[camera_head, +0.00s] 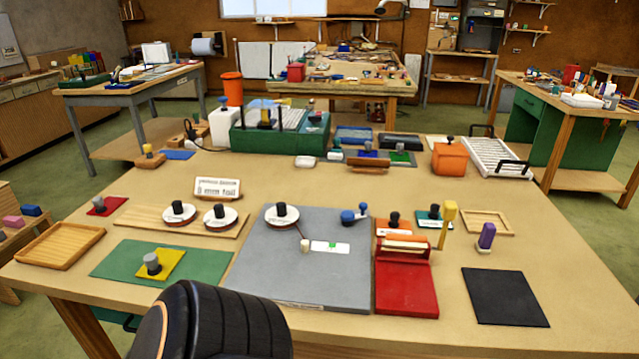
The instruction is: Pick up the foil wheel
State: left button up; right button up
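Three white discs with black knobs look like foil wheels; I cannot tell which one the task means. Two of them, the left disc (179,218) and the middle disc (220,221), sit on a wooden board (135,219). The third disc (275,223) lies on the grey mat (265,270), with a thin brown strip running from it to a small cream post (304,246). A small sign reading "mm foil" (217,188) stands behind the board. Neither gripper shows; a large black rounded shape, possibly part of me, covers the bottom left of centre.
A green mat (115,262) with a yellow square (173,268) lies front left, beside a wooden tray (60,245). A red device (405,290) with a yellow upright lever and a black mat (504,297) lie right. The table's middle, behind the grey mat, is mostly clear.

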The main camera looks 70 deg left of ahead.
aim_at(281, 218)
jog(key=k+j+z, duration=0.45)
jog(key=k, duration=0.15)
jog(key=k+j, duration=0.2)
jog(key=k, duration=0.2)
jog(key=k+j, duration=0.15)
jog(key=k, duration=0.3)
